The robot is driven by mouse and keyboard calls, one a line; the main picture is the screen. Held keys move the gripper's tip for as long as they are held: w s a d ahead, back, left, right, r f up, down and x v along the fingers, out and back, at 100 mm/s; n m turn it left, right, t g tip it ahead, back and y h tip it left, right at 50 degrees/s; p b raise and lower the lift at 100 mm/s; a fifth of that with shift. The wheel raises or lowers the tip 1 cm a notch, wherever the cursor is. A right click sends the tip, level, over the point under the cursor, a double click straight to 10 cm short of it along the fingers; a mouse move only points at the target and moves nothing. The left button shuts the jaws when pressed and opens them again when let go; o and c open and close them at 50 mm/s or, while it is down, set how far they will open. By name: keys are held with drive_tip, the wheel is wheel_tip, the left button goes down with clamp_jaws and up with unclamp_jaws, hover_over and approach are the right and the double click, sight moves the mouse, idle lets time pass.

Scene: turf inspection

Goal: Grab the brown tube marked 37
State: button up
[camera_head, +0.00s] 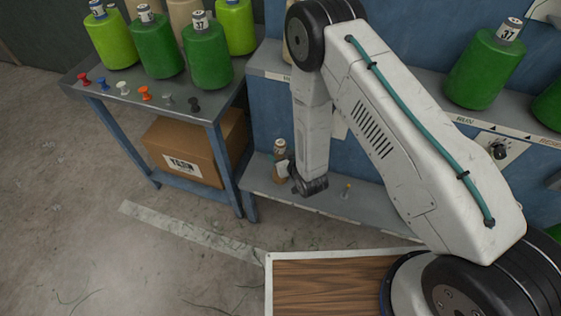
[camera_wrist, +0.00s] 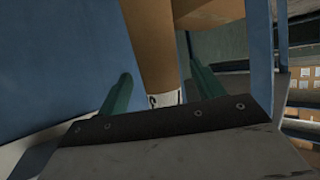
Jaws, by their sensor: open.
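A small brown tube (camera_head: 279,167) with a labelled top stands on the low grey shelf in the head view, partly covered by my gripper (camera_head: 295,180). The number on it is too small to read there. In the wrist view, a brown tube (camera_wrist: 150,50) runs between the two green fingers of my gripper (camera_wrist: 157,56). A white label band with dark marks shows at its lower end, mostly hidden by the gripper's dark edge. My gripper is open, with a finger on each side of the tube; whether either finger touches it I cannot tell.
A blue panel (camera_wrist: 55,60) stands close on the left in the wrist view. A workbench (camera_head: 150,103) with green spools and small coloured pegs is at left, a cardboard box (camera_head: 192,150) beneath it. Left floor is open.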

drive_tip(key=shift+x, duration=0.95)
drive_tip(key=shift+c, duration=0.4)
drive_tip(key=c, duration=1.2)
